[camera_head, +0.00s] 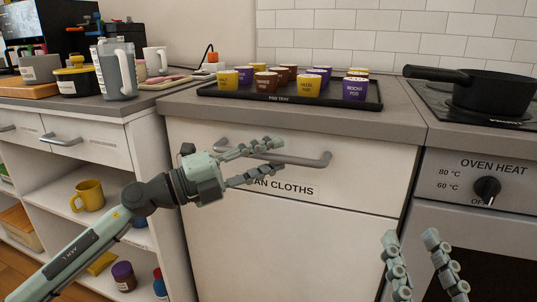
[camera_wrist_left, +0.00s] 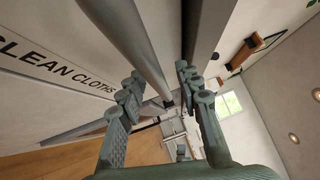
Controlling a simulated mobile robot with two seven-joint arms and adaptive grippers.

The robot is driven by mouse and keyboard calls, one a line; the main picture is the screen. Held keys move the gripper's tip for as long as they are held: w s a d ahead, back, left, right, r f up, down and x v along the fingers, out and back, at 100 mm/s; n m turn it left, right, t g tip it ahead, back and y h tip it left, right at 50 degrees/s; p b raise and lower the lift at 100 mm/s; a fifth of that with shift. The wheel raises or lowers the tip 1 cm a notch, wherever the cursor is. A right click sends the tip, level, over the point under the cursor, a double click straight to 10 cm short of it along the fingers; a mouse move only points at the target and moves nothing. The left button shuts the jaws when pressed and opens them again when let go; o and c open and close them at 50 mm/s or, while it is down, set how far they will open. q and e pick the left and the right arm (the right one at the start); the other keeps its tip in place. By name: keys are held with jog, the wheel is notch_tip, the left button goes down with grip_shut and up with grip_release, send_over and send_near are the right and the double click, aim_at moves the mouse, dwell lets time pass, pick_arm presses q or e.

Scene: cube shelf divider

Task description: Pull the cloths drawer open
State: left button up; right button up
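The cloths drawer (camera_head: 368,185) has a white front and sits flush in the counter, shut. Its label is partly hidden by my left gripper in the head view and reads CLEAN CLOTHS (camera_wrist_left: 58,68) in the left wrist view. Its grey bar handle (camera_head: 310,161) runs across the upper front. My left gripper (camera_head: 268,161) is open at the handle, one finger above and one below. In the left wrist view the bar (camera_wrist_left: 137,45) passes between the spread fingers; contact is unclear. My right gripper (camera_head: 411,240) is open and empty, low at the right.
A black pod tray (camera_head: 225,93) with several coloured cups stands on the counter above the drawer. The oven (camera_head: 475,190) with its knob (camera_head: 487,189) is at right, a black pan (camera_head: 495,92) on top. Open shelves with a yellow mug (camera_head: 89,195) are at left.

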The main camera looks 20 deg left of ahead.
pick_arm(q)
jog(key=shift+c, duration=0.4)
grip_shut()
